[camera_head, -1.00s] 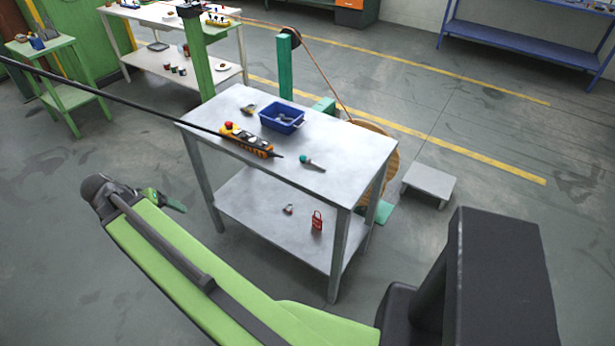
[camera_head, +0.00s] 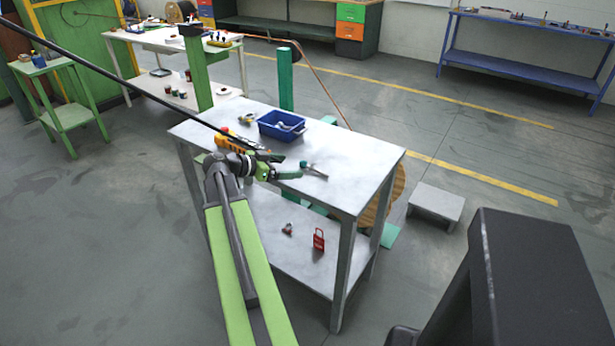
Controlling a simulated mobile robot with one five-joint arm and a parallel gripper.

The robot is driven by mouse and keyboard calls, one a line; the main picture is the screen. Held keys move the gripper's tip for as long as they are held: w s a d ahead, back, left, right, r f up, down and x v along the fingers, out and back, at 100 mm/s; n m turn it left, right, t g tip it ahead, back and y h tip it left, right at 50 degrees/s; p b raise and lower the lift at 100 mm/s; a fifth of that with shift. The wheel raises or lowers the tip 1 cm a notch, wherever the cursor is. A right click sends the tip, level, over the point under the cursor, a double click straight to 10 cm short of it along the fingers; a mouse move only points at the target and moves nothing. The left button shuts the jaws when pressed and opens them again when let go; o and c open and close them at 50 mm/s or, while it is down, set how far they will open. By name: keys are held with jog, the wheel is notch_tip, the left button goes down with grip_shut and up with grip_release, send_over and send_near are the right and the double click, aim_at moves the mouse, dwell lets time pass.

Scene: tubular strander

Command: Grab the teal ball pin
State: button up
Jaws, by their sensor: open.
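The teal ball pin (camera_head: 313,169) lies on the top of the grey metal table (camera_head: 355,168), near its front edge. It has a teal head at the left and a thin grey shank pointing right and toward the front. My gripper (camera_head: 291,165) is open and empty at the table's front edge, just left of the pin's teal head. Its green fingers point right, toward the pin. I cannot tell its height above the table or the exact gap to the pin.
A blue bin (camera_head: 283,125) stands behind the pin. A yellow-orange pendant control (camera_head: 228,143) lies left of it, partly hidden by my gripper, with a black cable rising left. A red padlock-like item (camera_head: 319,239) sits on the lower shelf. The tabletop's right side is clear.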

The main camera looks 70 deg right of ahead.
aim_at(308, 165)
jog(key=shift+x, duration=1.3)
jog(key=b+x, duration=0.2)
jog(key=x, duration=0.3)
jog(key=shift+d, duration=0.15)
jog(key=shift+r, duration=0.1)
grip_shut()
